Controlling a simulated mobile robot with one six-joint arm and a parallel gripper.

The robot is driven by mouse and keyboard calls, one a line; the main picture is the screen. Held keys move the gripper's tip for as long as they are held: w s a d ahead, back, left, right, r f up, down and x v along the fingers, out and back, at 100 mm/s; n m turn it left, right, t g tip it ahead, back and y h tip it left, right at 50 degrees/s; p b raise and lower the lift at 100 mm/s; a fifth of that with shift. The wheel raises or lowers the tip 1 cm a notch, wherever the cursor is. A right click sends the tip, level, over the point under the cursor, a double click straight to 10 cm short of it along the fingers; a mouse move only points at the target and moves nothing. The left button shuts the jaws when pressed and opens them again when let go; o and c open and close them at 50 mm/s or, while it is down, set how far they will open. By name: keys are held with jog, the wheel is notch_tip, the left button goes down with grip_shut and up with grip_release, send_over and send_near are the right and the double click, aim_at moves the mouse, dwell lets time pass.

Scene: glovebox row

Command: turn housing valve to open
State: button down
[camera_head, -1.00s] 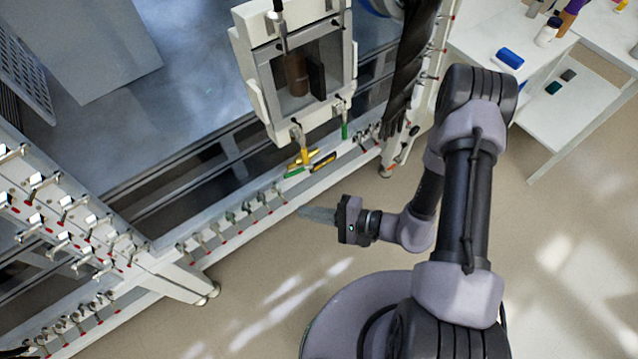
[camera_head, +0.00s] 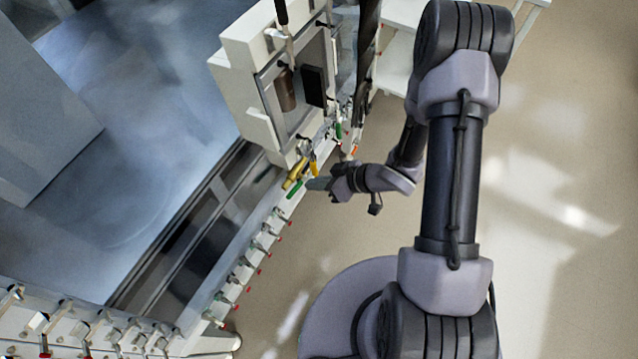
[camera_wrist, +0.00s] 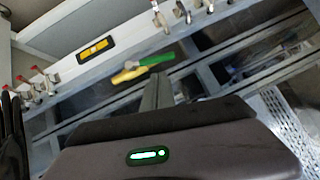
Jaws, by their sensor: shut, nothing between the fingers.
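A lever with a yellow part (camera_head: 294,176) and a green part (camera_head: 295,189) sits low on the glovebox front, below the framed opening. The wrist view shows the same lever, its yellow end (camera_wrist: 128,75) at lower left and green end (camera_wrist: 158,59) at upper right. I cannot tell whether it is the housing valve or how its setting reads. My gripper (camera_head: 319,184) is shut and empty, just right of the lever in the head view. In the wrist view its fingers (camera_wrist: 158,92) point at the lever from just below; contact is unclear.
A yellow plate in a black frame (camera_wrist: 96,49) lies on the white rail near the lever. A row of small red-tipped taps (camera_head: 254,252) runs along the rail. The boxy port frame (camera_head: 243,85) juts out above. Bare floor (camera_head: 560,240) lies at right.

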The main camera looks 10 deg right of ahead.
aim_at(295, 192)
jog(key=shift+b+x, duration=0.75)
jog(key=shift+x, duration=1.9)
jog(key=shift+f, duration=0.15)
jog(key=shift+s+a+f, duration=0.25)
jog(key=shift+s+f, duration=0.25)
jog(key=shift+f, duration=0.2)
jog(key=shift+r, duration=0.1)
